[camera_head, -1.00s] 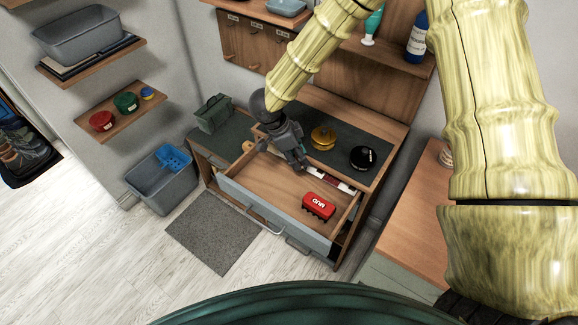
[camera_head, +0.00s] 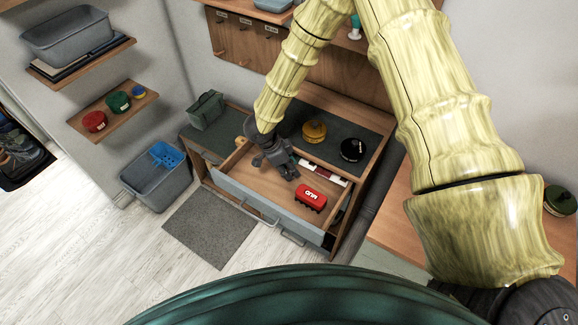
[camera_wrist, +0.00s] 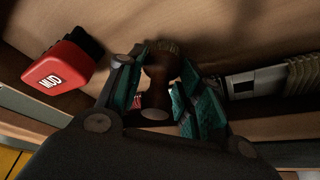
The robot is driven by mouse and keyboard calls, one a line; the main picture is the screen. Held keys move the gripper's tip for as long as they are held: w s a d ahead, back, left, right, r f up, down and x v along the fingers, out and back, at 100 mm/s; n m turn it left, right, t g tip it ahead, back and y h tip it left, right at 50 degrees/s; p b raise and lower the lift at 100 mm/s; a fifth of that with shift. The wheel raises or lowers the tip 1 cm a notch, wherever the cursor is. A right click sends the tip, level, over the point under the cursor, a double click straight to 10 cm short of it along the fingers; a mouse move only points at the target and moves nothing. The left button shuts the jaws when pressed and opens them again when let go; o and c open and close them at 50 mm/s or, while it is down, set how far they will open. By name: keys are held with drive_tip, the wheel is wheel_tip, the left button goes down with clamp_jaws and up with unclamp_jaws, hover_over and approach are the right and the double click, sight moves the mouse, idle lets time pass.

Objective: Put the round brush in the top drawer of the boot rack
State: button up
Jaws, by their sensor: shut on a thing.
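The boot rack (camera_head: 350,103) is a wooden cabinet with a dark mat on top. Its top drawer (camera_head: 236,193), with a grey front, is pulled open. My gripper (camera_head: 289,172) is low over or inside the open drawer, near its back. In the wrist view, my gripper (camera_wrist: 160,95) has its teal pads shut on the dark brown turned-wood round brush (camera_wrist: 158,78). The brush is close to the drawer's wooden floor; I cannot tell whether it touches. In the head view the brush is hidden by my gripper.
A red "MUD" brush (camera_head: 311,197) lies in the drawer beside my gripper, also in the wrist view (camera_wrist: 60,67).

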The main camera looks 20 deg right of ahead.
drive_tip(key=shift+s+r, duration=0.35)
drive_tip(key=shift+s, duration=0.3)
drive_tip(key=shift+w+f, duration=0.1)
drive_tip(key=shift+f, duration=0.1)
drive_tip(key=o, duration=0.6)
drive_tip(key=shift+w+f, duration=0.25)
drive_tip(key=o, duration=0.3)
drive_tip(key=shift+w, duration=0.1)
drive_tip(key=shift+o, duration=0.4)
drive_tip(key=shift+s+r, duration=0.15)
drive_tip(key=shift+s, duration=0.1)
drive_tip(key=shift+w, duration=0.1)
drive_tip(key=b+v, duration=0.2)
drive_tip(key=v, duration=1)
drive_tip(key=shift+r, duration=0.1)
